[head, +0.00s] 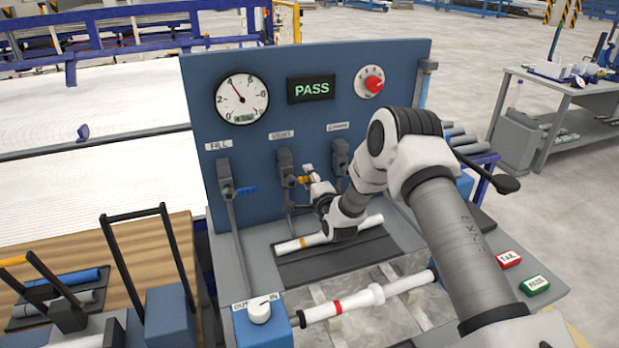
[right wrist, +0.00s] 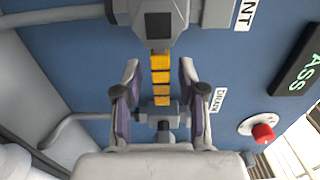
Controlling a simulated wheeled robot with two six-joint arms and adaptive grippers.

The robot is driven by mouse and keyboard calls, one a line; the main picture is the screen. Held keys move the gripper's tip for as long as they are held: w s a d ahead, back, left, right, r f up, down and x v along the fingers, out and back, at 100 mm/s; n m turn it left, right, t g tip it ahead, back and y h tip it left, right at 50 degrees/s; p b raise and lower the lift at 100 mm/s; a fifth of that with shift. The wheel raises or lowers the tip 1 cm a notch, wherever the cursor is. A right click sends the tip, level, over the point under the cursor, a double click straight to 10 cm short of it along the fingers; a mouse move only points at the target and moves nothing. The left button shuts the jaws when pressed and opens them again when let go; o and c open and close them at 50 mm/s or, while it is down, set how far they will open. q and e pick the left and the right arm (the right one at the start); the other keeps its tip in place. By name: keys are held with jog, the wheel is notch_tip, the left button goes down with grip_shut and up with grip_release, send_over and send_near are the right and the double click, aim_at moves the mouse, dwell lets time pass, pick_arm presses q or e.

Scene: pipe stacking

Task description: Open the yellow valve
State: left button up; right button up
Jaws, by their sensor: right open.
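The yellow valve handle (head: 302,180) is on the middle valve of the blue panel, and it points out to the right in the head view. My right gripper (head: 312,181) is at this handle. In the right wrist view, the segmented yellow handle (right wrist: 161,82) runs from the grey valve body (right wrist: 158,18) down between the two fingers. My right gripper (right wrist: 159,78) is open there, with a gap on each side of the handle. The fingers do not appear to touch it. My left gripper is not in view.
A blue-handled valve (head: 243,190) is left of it, and another grey valve (head: 340,157) is right, partly behind my arm. The gauge (head: 241,98), lit PASS display (head: 311,88) and red knob (head: 373,84) are above. White pipes (head: 298,243) lie below on the bench.

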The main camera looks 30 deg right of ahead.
grip_shut()
